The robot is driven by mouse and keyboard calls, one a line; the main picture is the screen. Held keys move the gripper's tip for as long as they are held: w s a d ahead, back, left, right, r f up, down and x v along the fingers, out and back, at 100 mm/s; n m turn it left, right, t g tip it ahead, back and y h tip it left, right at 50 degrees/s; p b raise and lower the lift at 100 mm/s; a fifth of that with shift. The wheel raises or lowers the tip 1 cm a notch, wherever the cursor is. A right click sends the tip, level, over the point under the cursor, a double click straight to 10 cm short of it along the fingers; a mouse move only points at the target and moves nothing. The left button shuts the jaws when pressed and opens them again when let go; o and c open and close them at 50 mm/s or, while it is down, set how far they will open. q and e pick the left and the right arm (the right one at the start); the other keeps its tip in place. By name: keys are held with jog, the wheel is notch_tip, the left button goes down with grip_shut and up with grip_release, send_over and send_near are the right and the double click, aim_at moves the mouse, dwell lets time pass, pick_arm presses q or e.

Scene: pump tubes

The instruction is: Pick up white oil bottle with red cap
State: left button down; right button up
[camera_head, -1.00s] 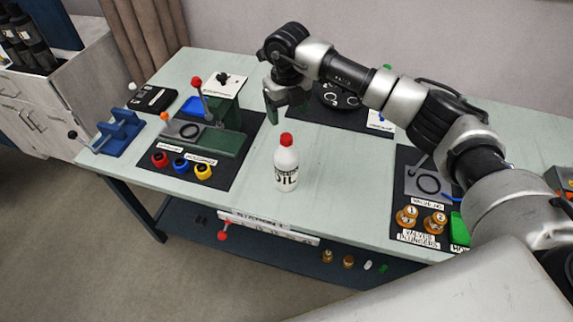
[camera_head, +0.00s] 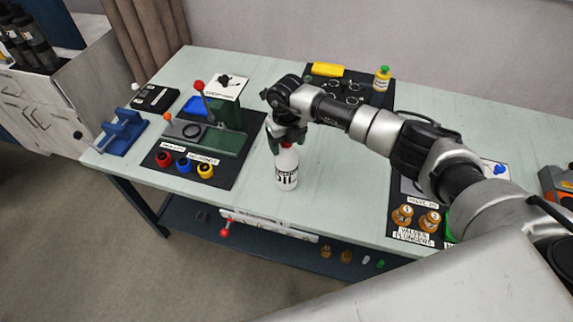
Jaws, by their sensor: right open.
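The white oil bottle (camera_head: 287,172) with black lettering stands upright on the pale green table, near its front edge. Its red cap (camera_head: 287,146) is mostly hidden by my right gripper. My right gripper (camera_head: 286,144) is open and points down over the bottle's top, its fingers at cap height. I cannot tell whether the fingers touch the bottle. My left gripper is not in view.
A dark mat with a green press (camera_head: 217,138) and red, blue and yellow caps lies left of the bottle. Brass valve plungers (camera_head: 415,216) stand at right. The table (camera_head: 325,205) is clear right of the bottle.

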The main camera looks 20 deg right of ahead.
grip_shut()
jog(key=shift+s+r, duration=0.1)
dwell(0.5)
